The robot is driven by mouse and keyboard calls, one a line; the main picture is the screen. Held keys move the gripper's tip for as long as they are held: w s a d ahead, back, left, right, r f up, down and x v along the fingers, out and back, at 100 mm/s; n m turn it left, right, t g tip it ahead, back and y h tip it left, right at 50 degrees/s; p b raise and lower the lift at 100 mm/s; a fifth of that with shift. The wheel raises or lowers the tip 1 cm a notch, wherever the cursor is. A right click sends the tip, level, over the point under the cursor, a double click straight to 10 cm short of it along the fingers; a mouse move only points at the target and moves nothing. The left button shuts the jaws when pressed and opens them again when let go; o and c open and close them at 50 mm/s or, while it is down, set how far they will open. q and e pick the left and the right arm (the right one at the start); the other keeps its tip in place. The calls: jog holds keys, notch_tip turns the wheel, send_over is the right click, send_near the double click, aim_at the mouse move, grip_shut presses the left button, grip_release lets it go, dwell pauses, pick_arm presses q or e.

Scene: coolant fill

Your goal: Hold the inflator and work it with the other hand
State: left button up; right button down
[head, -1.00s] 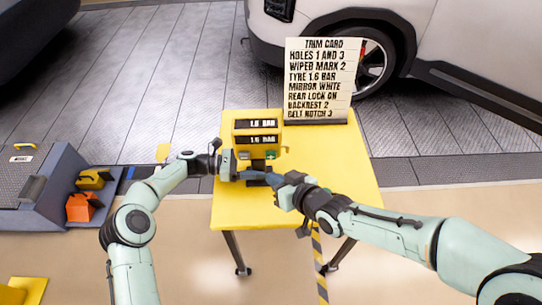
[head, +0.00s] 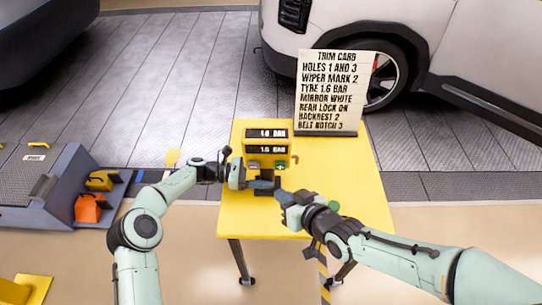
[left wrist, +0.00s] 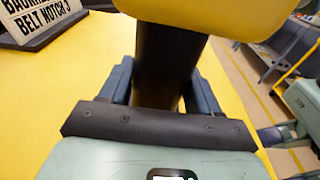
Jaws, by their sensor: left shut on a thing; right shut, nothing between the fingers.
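My right gripper (head: 279,193) is shut and empty, just in front of and below the inflator. Whether its tips touch the inflator or my left gripper I cannot tell.
A trim card (head: 335,92) stands at the back of the table (head: 355,185) and lists TYRE 1.6 BAR. A white car (head: 440,50) is behind. A grey unit with yellow and orange items (head: 88,207) stands at left. The table's right side is mostly clear.

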dwell(0.8)
pick_arm(q)
jog(key=o, duration=1)
jog(key=a, duration=0.8)
jog(key=a+r, duration=0.1)
jog(key=a, duration=0.3)
jog(key=shift+r, duration=0.1)
